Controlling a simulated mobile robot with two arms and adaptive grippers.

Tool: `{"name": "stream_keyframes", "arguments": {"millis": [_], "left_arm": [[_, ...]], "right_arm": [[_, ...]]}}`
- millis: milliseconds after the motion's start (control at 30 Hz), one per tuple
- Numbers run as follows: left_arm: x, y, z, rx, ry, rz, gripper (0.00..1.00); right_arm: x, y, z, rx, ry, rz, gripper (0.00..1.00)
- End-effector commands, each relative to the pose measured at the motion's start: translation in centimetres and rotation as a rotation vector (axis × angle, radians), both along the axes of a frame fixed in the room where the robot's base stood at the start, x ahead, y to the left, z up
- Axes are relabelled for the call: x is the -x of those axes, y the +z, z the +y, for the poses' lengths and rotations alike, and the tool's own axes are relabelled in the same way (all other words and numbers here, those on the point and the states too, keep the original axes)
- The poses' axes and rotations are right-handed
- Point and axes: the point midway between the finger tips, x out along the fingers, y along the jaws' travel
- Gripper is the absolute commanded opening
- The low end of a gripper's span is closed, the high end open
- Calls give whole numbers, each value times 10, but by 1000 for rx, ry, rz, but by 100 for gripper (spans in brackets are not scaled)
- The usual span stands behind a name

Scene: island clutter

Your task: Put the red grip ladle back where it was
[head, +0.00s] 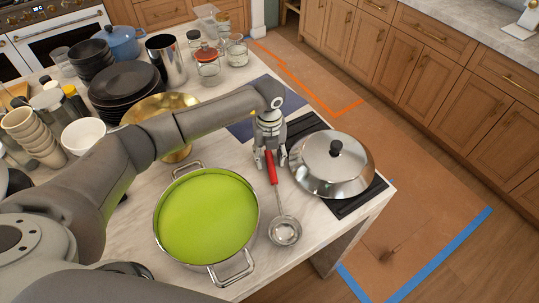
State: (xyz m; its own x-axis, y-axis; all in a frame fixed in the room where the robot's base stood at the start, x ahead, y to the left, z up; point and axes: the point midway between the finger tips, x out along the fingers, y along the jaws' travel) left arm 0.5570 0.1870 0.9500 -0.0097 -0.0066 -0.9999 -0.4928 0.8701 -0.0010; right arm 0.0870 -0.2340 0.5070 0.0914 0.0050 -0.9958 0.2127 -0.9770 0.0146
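The ladle (284,228) has a red grip (271,168) and a round metal bowl. Its red grip is up between the fingers of my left gripper (270,163), and its bowl is toward the front. The gripper appears shut on the red grip. The ladle's bowl shows just right of a steel pot (213,274) filled with green liquid (208,216). I cannot tell whether the bowl touches the counter. My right gripper is not in view.
A domed metal lid (331,165) with a black knob sits right of the gripper on a dark mat (358,201). A gold bowl (172,103), black plates (124,82), beige cups (28,128) and glass jars (208,65) crowd the counter's left and back. The counter's front strip is clear.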

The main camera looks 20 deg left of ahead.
Motion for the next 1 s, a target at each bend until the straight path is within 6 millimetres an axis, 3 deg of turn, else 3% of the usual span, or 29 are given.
{"name": "stream_keyframes", "arguments": {"millis": [300, 733, 1000], "left_arm": [[-1, 9, 0, 0, 0, -4, 44], [-2, 95, 1, -1, 0, -5, 44], [-1, 122, 1, 0, 0, -1, 44]], "right_arm": [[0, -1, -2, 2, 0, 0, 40], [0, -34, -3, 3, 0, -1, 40], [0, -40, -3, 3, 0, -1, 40]]}}
